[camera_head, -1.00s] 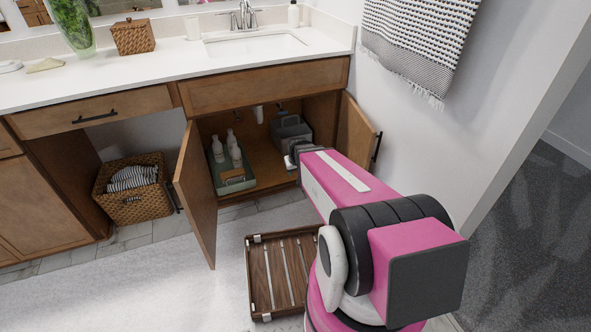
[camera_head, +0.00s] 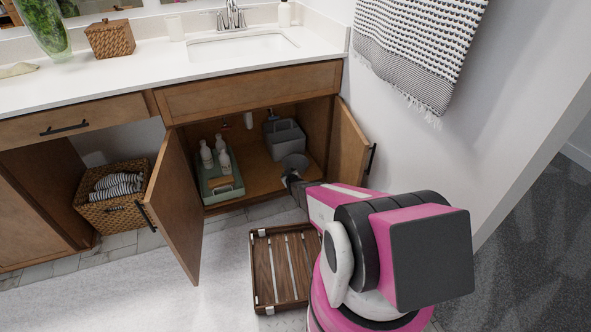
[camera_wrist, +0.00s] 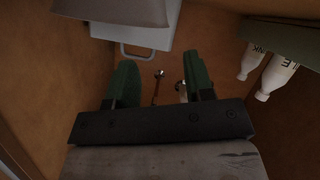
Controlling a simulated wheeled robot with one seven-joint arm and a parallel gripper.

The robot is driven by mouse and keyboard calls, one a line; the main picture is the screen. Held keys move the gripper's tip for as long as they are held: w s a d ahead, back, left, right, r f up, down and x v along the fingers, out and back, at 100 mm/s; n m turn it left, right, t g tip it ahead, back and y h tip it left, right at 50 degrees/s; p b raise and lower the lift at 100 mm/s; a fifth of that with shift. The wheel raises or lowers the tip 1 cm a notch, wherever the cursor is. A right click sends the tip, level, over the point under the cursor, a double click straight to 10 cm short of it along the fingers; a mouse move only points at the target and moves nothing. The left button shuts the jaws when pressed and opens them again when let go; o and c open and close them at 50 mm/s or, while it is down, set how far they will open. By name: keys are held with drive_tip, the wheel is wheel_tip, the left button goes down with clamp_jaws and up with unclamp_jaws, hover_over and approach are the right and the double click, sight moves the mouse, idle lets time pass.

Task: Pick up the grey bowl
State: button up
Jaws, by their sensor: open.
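The grey bowl (camera_head: 294,161) is on the right side of the open cabinet under the sink, in front of a grey caddy (camera_head: 285,138). My gripper (camera_head: 290,177) is at the cabinet's front opening, close to the bowl on its near side. I cannot tell from the head view whether they touch. In the wrist view my gripper (camera_wrist: 158,82) shows two green fingers spread apart with nothing gripped. A dark rounded shape (camera_wrist: 115,9) at the top of that view, overlapping the caddy (camera_wrist: 145,37), appears to be the bowl, partly cut off.
A green tray (camera_head: 224,194) with white bottles (camera_head: 207,154) stands on the cabinet's left side. Open doors flank the opening, left (camera_head: 177,205) and right (camera_head: 352,147). A slatted wooden mat (camera_head: 283,268) lies on the floor in front. A wicker basket (camera_head: 112,215) stands farther left.

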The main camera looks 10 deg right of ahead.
drive_tip(key=x, duration=0.8)
drive_tip(key=shift+w+f, duration=0.2)
drive_tip(key=shift+w, duration=0.1)
clamp_jaws()
